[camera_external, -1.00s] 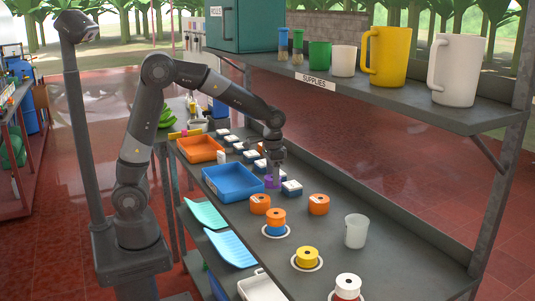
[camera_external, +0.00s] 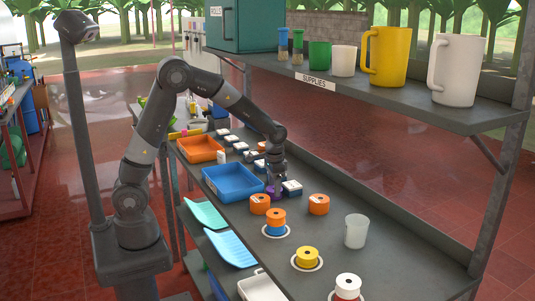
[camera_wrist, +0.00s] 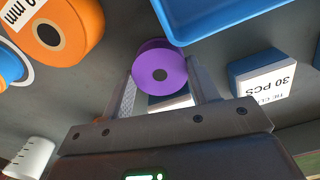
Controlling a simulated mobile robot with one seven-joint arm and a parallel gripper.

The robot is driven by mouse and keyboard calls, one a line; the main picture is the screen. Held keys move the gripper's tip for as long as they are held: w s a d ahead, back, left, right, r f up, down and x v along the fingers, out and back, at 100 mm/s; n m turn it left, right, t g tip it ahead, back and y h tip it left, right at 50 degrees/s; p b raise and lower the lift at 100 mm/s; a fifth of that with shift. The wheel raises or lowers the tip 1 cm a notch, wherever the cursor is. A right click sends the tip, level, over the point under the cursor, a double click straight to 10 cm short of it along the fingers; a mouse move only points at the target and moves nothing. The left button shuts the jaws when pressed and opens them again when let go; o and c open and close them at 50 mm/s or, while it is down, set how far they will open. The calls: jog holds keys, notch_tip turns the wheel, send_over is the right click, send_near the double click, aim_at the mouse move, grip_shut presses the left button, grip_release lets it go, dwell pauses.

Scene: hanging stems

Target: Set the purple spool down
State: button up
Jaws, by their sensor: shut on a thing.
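The purple spool (camera_external: 272,191) is low over the grey bench, just right of the blue tray and left of a small white-topped dark box. My gripper (camera_external: 275,184) points down and is shut on it. In the wrist view the spool (camera_wrist: 145,68) sits between the two fingers (camera_wrist: 164,88), its round end with a dark centre hole facing the camera. Whether its underside touches the bench cannot be told.
The blue tray (camera_external: 208,182) is close on the left. White-topped boxes (camera_external: 291,185) stand alongside and behind. Orange spools (camera_external: 260,207) (camera_external: 319,207) stand in front. A stacked orange-and-blue spool (camera_external: 276,221), yellow spool (camera_external: 307,256) and clear cup (camera_external: 356,233) are nearer the front.

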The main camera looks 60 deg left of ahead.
jog(key=o, duration=1)
notch_tip(320, 180, up, 12)
jog(key=s+a+r+n+t, duration=0.1)
jog(key=s+a+r, duration=0.15)
jog(key=s, duration=0.35)
jog(key=s+a+r+t, duration=0.2)
jog(key=s+r, duration=0.2)
jog(key=s, duration=0.2)
jog(key=s+a+n+t, duration=0.1)
jog(key=s+a+t, duration=0.1)
jog(key=s, duration=1.1)
jog(key=shift+s+a+f, duration=0.2)
jog(key=shift+s+f, duration=0.15)
jog(key=shift+f, duration=0.05)
jog(key=shift+o, duration=0.5)
jog(key=shift+s+f+t, duration=0.2)
jog(key=shift+s+t, duration=0.1)
jog(key=shift+s, duration=0.05)
